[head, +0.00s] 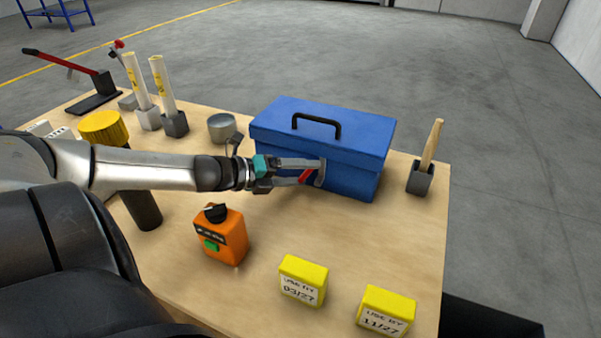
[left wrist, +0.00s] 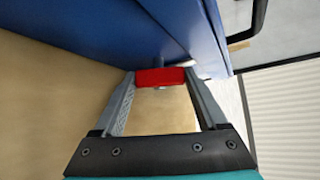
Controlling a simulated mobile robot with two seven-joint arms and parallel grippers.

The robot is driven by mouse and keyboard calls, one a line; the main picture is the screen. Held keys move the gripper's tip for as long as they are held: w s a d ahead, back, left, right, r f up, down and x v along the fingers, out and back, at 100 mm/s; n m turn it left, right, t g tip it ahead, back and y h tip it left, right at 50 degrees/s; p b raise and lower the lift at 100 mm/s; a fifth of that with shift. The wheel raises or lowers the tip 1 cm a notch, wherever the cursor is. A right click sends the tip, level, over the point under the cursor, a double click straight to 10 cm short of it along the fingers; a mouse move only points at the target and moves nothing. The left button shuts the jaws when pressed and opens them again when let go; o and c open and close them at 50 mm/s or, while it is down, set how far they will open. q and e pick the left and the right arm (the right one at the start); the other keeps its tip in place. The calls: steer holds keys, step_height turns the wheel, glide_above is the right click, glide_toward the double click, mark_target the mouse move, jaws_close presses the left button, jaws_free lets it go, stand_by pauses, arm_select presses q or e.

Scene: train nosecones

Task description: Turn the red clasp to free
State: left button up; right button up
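The red clasp (head: 306,175) is on the front of the blue toolbox (head: 345,130), which stands lid down with its black handle on top. My left gripper (head: 311,173) is at the toolbox front, its two fingers on either side of the clasp. In the left wrist view, the red clasp (left wrist: 160,77) lies crosswise between the fingertips of my left gripper (left wrist: 161,80), and its ends meet both fingers. The clasp sits close to the blue toolbox wall (left wrist: 110,30). In the head view the fingers partly hide the clasp. My right gripper is not in view.
The wooden table (head: 400,250) holds an orange box with a black knob (head: 222,235) and yellow boxes (head: 303,280) in front. A wooden-handled tool in a dark holder (head: 421,175) stands right. A metal cylinder (head: 221,128) stands behind my arm.

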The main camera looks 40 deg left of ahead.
arm_select(q)
steer(key=c, duration=0.8)
steer(key=shift+f, duration=0.1)
steer(key=shift+f+n+t+h+b, duration=0.15)
steer(key=shift+n+t+h+b, duration=0.15)
steer(key=shift+n+t+h, duration=0.5)
steer(key=shift+f+n+t+h+b, duration=0.1)
steer(key=shift+n+t+h+b, duration=0.35)
steer(key=shift+n+t, duration=0.2)
steer(key=shift+n, duration=0.25)
steer(key=shift+t, duration=0.25)
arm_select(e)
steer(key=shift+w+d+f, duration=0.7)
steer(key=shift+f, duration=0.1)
